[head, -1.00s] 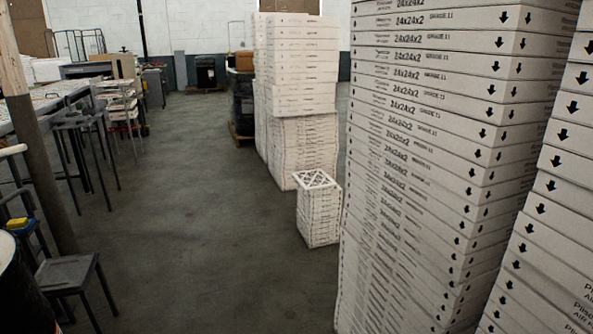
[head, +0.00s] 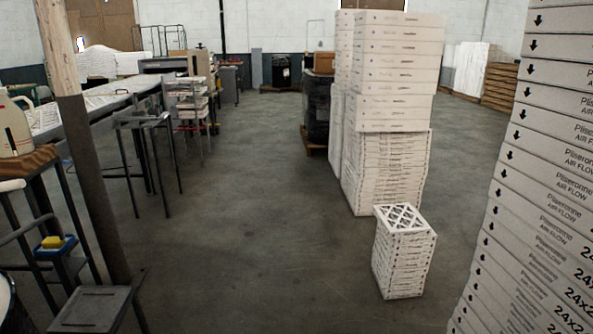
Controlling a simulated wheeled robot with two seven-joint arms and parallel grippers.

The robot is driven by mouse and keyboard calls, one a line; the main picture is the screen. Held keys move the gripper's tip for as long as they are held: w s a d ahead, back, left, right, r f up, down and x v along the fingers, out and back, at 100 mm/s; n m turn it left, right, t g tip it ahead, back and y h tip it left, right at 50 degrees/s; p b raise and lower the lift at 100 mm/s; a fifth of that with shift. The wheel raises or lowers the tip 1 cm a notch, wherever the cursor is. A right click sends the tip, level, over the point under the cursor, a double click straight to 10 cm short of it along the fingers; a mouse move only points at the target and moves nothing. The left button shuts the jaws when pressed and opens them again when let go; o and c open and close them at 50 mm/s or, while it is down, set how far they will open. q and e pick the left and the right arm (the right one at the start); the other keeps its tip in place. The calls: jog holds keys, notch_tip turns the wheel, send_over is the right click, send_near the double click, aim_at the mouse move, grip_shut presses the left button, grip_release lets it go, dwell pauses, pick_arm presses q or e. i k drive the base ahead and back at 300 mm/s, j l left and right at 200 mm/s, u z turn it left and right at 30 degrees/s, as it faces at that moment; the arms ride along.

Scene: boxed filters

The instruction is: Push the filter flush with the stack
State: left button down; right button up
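A tall stack of white boxed filters (head: 392,110) stands right of centre in the head view. Its upper boxes are larger and sit unevenly over the lower, finer layers. A short stack of small filters (head: 403,262) stands on the floor in front of it, with a lattice-faced filter (head: 404,218) on top. Another tall stack of filters (head: 540,190), printed with arrows and "AIR FLOW", fills the right edge and is cut off by the frame. I cannot tell which filter sticks out of its stack. Neither of my grippers is in view.
A wooden-topped post (head: 68,120) and a dark stool (head: 92,308) stand at the left. Work tables (head: 105,97) run along the left side. The grey floor (head: 260,230) in the middle is clear. Pallets (head: 500,86) stand at the far right.

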aim_at(398, 220)
jog(key=i, duration=1.4)
jog(key=i+z, duration=0.35)
jog(key=i+j+z, duration=0.1)
jog(key=i+z, duration=0.25)
jog(key=i, duration=0.2)
jog(key=i+j+z, duration=0.2)
jog(key=i+z, duration=0.15)
jog(key=i+j+z, duration=0.1)
jog(key=i+z, duration=0.25)
jog(key=i+j+z, duration=0.3)
jog(key=i+l, duration=0.1)
